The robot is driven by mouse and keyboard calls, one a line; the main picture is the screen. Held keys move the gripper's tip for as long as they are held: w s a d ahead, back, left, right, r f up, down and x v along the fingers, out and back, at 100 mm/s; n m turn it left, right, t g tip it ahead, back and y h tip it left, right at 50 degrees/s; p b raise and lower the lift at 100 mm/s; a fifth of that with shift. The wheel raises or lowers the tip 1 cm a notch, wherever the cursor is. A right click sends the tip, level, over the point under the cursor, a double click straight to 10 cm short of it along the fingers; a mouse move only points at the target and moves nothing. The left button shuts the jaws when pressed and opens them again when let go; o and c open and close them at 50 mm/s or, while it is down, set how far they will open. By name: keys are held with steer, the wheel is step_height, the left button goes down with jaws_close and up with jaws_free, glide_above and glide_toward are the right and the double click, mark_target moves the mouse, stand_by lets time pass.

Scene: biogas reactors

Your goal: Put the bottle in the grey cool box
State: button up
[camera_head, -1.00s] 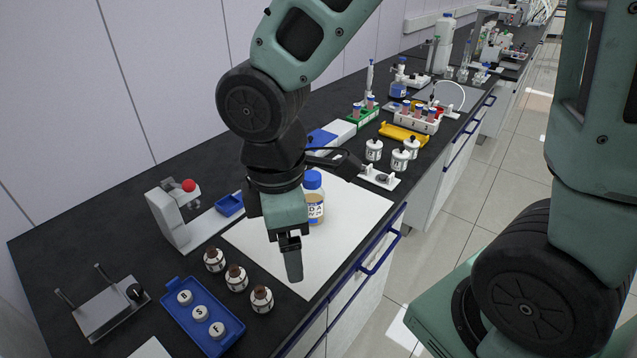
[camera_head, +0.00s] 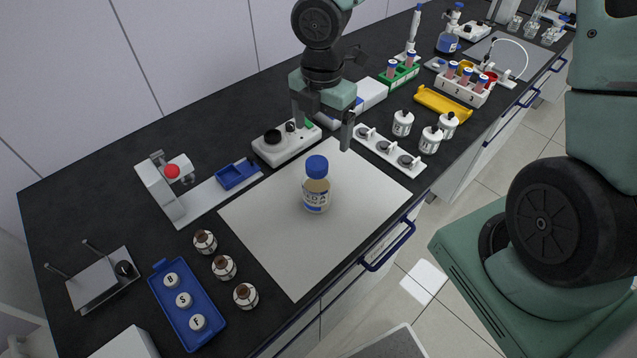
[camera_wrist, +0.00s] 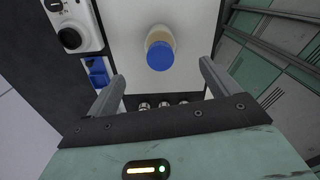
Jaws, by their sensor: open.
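The bottle (camera_head: 316,192), with a blue cap, amber contents and a printed label, stands upright on the white mat on the black bench. My gripper (camera_head: 323,128) is open and empty, above and behind the bottle in the head view, with its fingers pointing down. In the wrist view the bottle (camera_wrist: 160,52) shows cap-first, beyond and between the two open fingers (camera_wrist: 160,78), not touching them. I cannot make out a grey cool box for sure. A grey flat surface (camera_head: 392,344) is cut off at the head view's bottom edge.
Brown-capped small bottles (camera_head: 224,267) and a blue tray (camera_head: 208,322) of white-capped jars stand to the left. A white device with knobs (camera_head: 286,146) and a white holder strip (camera_head: 390,150) flank the mat (camera_head: 260,225) behind. White jars (camera_head: 430,140) stand right. The mat around the bottle is clear.

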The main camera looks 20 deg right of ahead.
mark_target(317, 163)
step_height(317, 163, down, 7)
steer(key=shift+a+r, duration=0.1)
steer(key=f, duration=0.2)
steer(key=a+f, duration=0.1)
steer(key=f, duration=0.1)
steer(key=shift+s+f, duration=0.2)
steer(key=shift+f, duration=0.55)
jaws_close()
